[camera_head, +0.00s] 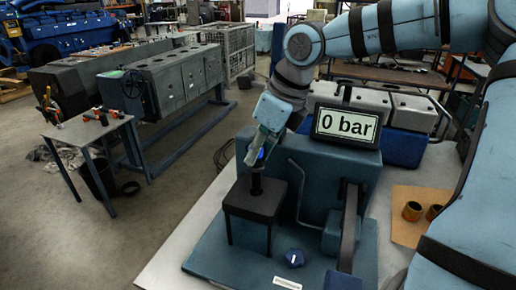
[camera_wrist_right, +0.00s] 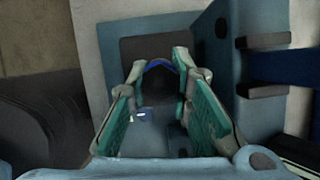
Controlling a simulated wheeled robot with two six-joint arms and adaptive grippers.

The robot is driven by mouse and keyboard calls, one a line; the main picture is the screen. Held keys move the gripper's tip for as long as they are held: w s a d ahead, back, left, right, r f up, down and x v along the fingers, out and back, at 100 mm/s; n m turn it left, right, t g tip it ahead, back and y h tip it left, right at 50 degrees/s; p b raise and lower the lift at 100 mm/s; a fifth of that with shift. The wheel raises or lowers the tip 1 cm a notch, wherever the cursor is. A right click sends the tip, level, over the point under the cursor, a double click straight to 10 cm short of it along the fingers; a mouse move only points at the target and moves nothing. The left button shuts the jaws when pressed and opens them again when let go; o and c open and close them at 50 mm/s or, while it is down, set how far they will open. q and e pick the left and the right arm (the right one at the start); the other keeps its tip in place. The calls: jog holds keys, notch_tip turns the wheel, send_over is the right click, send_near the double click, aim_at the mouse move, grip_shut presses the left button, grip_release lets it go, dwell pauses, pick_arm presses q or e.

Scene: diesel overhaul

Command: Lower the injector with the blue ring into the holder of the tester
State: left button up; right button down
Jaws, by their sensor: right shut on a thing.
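The tester is a blue block on a blue base (camera_head: 215,255) with a display (camera_head: 345,125) reading "0 bar". Its holder is a dark stand on legs (camera_head: 252,204) at the front left of the block. My right gripper (camera_head: 257,158) points down just above the holder. It is shut on the injector, whose blue ring (camera_head: 260,154) shows between the fingers. In the right wrist view the blue ring (camera_wrist_right: 158,65) arches between the two fingertips (camera_wrist_right: 158,76). The fingers hide most of the injector. I cannot tell how far its lower end is inside the holder. My left gripper is out of view.
A bent lever pipe (camera_head: 299,190) rises just right of the holder. The bench top (camera_head: 172,252) is bare at the left.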

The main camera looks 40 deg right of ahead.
aim_at(262, 167)
dwell(0.4)
jog(key=shift+f+b, duration=1.65)
jog(key=shift+f, duration=0.2)
jog(key=shift+f+b, duration=1.25)
jog(key=shift+f, duration=0.05)
jog(key=c, duration=1.4)
grip_release()
jog(key=shift+o, duration=0.3)
jog(key=o, duration=0.4)
